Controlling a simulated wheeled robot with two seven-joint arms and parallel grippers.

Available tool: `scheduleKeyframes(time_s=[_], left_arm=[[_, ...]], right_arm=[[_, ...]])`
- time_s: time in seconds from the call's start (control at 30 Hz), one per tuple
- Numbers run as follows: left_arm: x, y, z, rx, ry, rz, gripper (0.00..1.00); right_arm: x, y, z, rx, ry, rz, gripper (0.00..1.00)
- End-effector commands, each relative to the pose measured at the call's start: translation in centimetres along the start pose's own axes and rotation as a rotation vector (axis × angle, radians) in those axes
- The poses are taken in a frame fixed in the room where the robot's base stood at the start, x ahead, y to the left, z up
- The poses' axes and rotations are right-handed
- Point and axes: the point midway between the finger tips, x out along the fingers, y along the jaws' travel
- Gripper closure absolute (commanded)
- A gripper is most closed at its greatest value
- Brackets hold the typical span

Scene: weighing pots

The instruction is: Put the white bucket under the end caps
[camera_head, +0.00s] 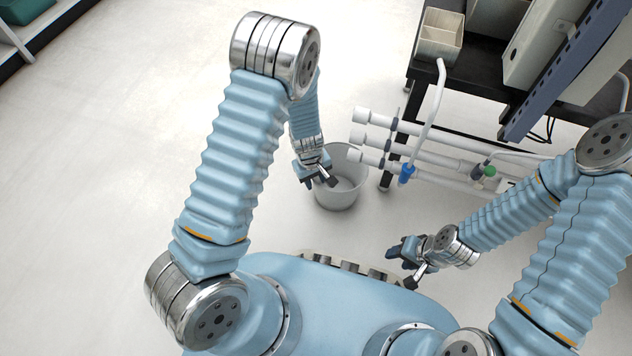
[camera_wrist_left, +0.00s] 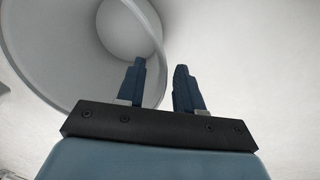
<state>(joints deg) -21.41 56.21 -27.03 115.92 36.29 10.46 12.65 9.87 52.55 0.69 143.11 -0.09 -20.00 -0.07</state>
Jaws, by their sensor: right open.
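The white bucket (camera_head: 340,201) stands upright on the floor near the middle of the head view. The white end caps (camera_head: 360,137) are on the left ends of several horizontal pipes, just right of the bucket; the lowest cap overlaps its rim in the picture. My left gripper (camera_head: 325,181) is at the bucket's near left rim. In the left wrist view, the bucket (camera_wrist_left: 45,45) has its rim running between the two spread fingers (camera_wrist_left: 158,85), one inside and one outside, with gaps visible. My right gripper (camera_head: 408,265) is open and empty, low right of the bucket.
A black table (camera_head: 470,70) with a beige divided box (camera_head: 440,36) and equipment stands at the upper right, behind the pipes. A blue valve (camera_head: 407,173) and a green valve (camera_head: 490,171) sit on the pipes. The floor on the left is clear.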

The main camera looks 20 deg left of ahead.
Motion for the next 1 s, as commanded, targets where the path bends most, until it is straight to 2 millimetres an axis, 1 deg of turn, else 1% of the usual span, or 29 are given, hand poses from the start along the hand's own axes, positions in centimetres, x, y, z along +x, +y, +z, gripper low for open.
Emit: scheduleKeyframes(time_s=[0.03,0.2,0.3,0.4,0.47,0.57,0.6,0.63,0.7,0.8,0.83,0.9,1.0], left_arm=[[-1.9,0.1,0.0,0.001,0.002,0.002,0.64],[-5.5,0.1,0.1,0.001,0.0,0.001,0.64],[-6.9,0.1,0.0,0.0,0.001,0.001,0.64],[-7.6,-0.1,0.1,0.004,-0.002,-0.002,0.64],[-7.0,-1.2,0.5,0.023,-0.01,-0.014,0.64],[-4.5,-4.7,2.6,0.125,-0.046,-0.036,0.64],[-3.4,-6.1,4.0,0.187,-0.066,-0.031,0.64],[-2.7,-7.0,5.2,0.238,-0.082,-0.02,0.64],[-1.7,-8.3,8.0,0.35,-0.11,0.034,0.64],[-1.5,-8.6,11.2,0.473,-0.129,0.139,0.64],[-1.6,-8.5,12.0,0.498,-0.13,0.168,0.64],[-1.9,-8.2,13.1,0.541,-0.128,0.221,0.64],[-2.1,-7.9,13.7,0.566,-0.122,0.252,0.64]], right_arm=[[-0.9,-0.3,0.0,0.0,-0.001,0.0,0.53],[-2.0,-0.8,0.1,-0.001,-0.005,-0.001,0.53],[-2.4,-0.9,0.1,-0.001,-0.006,-0.001,0.53],[-2.5,-1.0,0.1,-0.002,-0.007,-0.001,0.53],[-2.6,-1.0,0.1,-0.002,-0.007,0.0,0.53],[-2.5,-1.0,0.1,-0.001,-0.007,0.0,0.53],[-2.5,-0.9,0.1,-0.001,-0.007,0.0,0.53],[-2.5,-0.9,0.1,-0.001,-0.007,0.0,0.53],[-2.5,-1.0,0.1,-0.001,-0.007,0.0,0.53],[-2.5,-1.0,0.1,-0.001,-0.007,0.0,0.53],[-2.5,-1.0,0.1,-0.001,-0.007,0.0,0.53],[-2.5,-1.0,0.1,-0.001,-0.007,0.0,0.53],[-2.5,-1.0,0.1,-0.001,-0.007,0.0,0.53]])
